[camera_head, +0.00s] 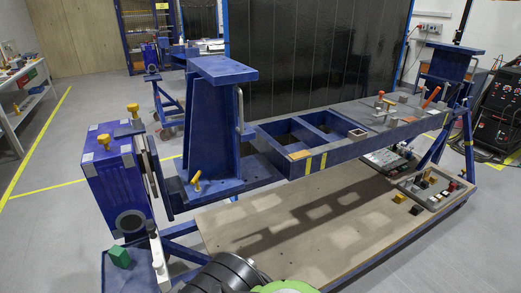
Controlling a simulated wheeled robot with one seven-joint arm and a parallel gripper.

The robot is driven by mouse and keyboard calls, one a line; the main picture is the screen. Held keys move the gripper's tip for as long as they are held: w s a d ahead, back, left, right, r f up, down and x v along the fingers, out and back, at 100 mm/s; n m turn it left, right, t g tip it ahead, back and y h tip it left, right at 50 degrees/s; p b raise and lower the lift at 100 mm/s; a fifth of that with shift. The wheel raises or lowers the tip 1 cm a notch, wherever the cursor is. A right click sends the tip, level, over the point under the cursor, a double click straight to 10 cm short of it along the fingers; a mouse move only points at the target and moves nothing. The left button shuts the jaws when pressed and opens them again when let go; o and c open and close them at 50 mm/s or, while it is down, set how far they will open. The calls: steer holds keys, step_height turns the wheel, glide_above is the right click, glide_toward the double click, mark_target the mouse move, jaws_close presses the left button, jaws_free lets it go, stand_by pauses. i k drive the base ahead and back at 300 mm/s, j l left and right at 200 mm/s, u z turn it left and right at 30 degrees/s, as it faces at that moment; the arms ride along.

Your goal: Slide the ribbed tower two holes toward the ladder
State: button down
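The ribbed tower (212,125) is a blue upright with a flat top plate and a sloping rib. It stands upright on the blue rail (262,168), left of the middle of the view. A metal handle (240,110) runs up its right side. A yellow knob (196,182) stands at its foot. The ladder (308,137), a flat blue frame with open bays, lies to the right of the tower; a short stretch of rail shows between them. The rail holes are not clearly visible. My gripper is not in view; a dark rounded part and a green part at the bottom edge look like my arm.
A blue box-shaped end stand (118,185) with yellow knobs is at the left. A wooden board (300,235) lies below the rail. Small clamps and an orange-handled tool (431,97) sit at the rail's right end. Another blue upright (450,65) stands there. Floor at left is clear.

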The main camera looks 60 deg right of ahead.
mark_target(213, 129)
steer(key=z, duration=1.5)
